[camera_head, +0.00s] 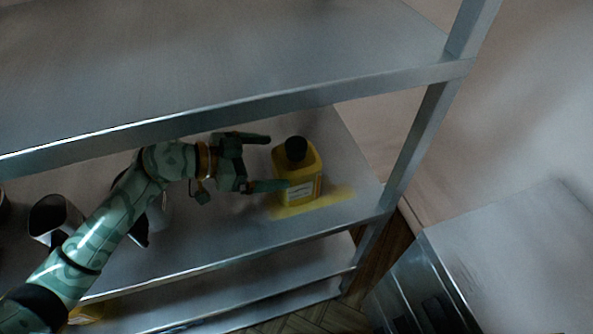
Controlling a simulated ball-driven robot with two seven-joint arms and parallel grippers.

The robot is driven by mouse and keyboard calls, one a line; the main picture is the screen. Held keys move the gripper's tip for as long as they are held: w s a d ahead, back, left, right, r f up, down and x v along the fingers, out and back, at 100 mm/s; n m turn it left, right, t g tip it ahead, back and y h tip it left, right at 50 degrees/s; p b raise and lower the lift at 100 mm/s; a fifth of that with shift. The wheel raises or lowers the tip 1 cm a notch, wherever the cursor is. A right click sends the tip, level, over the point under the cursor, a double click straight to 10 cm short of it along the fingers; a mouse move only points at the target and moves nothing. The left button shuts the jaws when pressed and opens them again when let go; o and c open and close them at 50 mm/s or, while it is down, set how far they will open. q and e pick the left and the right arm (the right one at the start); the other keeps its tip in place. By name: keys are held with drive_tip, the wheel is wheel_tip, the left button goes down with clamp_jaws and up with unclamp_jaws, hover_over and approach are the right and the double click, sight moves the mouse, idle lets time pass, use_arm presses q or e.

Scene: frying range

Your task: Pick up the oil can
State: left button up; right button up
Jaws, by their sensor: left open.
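The oil can (297,172) is a yellow container with a black cap and a pale label. It stands upright at the right end of the middle shelf, on or beside a yellow strip (335,196). My left gripper (268,163) comes in from the left, just left of the can. It is open, with one finger behind the can's left side and the other reaching in front of its lower left. I cannot tell whether either finger touches the can. My right gripper is not in view.
The metal upper shelf (240,113) overhangs the middle shelf (220,235). A metal post (412,145) stands right of the can. Dark metal jugs (55,218) stand at the left. A metal cabinet (510,260) is at the lower right.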

sight(297, 162)
use_arm(q)
drive_tip(key=shift+x, duration=0.9)
drive_tip(key=b+x, duration=0.1)
drive_tip(key=x, duration=0.3)
drive_tip(key=shift+s+d+f+b, duration=0.1)
drive_tip(key=shift+d+f+b, duration=0.15)
drive_tip(key=shift+f+b, duration=0.15)
drive_tip(key=shift+d+f, duration=0.1)
drive_tip(key=shift+d, duration=0.2)
drive_tip(key=c, duration=1.2)
drive_tip(key=shift+c, duration=1.4)
